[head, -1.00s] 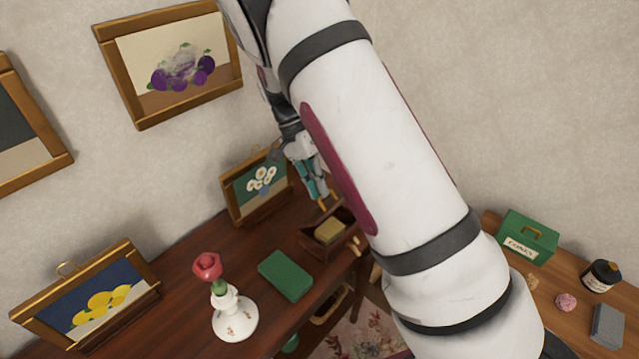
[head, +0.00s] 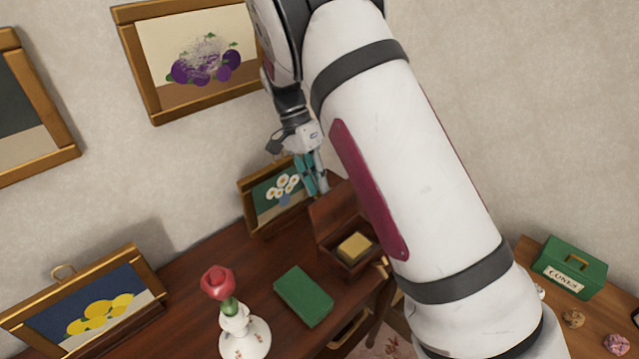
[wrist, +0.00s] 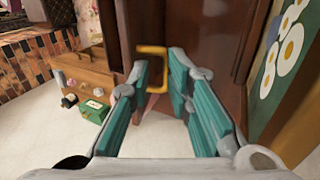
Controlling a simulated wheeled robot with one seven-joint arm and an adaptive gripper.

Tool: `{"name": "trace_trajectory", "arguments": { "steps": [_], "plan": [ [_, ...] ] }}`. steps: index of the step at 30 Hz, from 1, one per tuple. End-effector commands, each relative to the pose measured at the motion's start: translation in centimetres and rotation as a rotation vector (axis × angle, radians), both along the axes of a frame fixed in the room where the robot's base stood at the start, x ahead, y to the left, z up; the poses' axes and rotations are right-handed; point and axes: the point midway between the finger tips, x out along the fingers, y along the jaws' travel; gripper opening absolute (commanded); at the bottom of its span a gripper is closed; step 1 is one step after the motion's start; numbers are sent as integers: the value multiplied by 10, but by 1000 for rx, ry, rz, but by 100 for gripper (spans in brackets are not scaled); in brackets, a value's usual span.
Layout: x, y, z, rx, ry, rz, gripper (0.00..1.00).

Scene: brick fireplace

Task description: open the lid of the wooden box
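The wooden box (head: 345,260) stands open on the dark wooden table, with a yellow block (head: 354,247) inside. Its brown lid (head: 333,207) stands raised at the back of the box. My gripper (head: 318,188) is at the upper edge of the lid, on its far side, partly overlapped by it. In the wrist view my gripper (wrist: 160,75) has its teal fingers apart. A gold loop-shaped catch (wrist: 152,50) shows at the fingertips, in front of the brown wood panel. Whether a finger touches the lid is unclear.
A daisy picture (head: 277,192) stands close left of my gripper. A green book (head: 303,296) and a white vase with a red rose (head: 243,335) are on the table nearer. A lemon picture (head: 88,300) is at left. A green box (head: 573,268) sits on the right-hand table.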

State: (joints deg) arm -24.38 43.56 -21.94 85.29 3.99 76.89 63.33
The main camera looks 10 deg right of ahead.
Motion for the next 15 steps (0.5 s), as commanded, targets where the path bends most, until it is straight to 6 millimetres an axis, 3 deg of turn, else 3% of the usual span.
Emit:
{"name": "trace_trajectory", "arguments": {
  "steps": [1, 15],
  "plan": [
    [-10, -5, -11, -11, 39, -10, 28],
    [-10, -5, -9, -10, 34, -9, 28]
  ]
}}
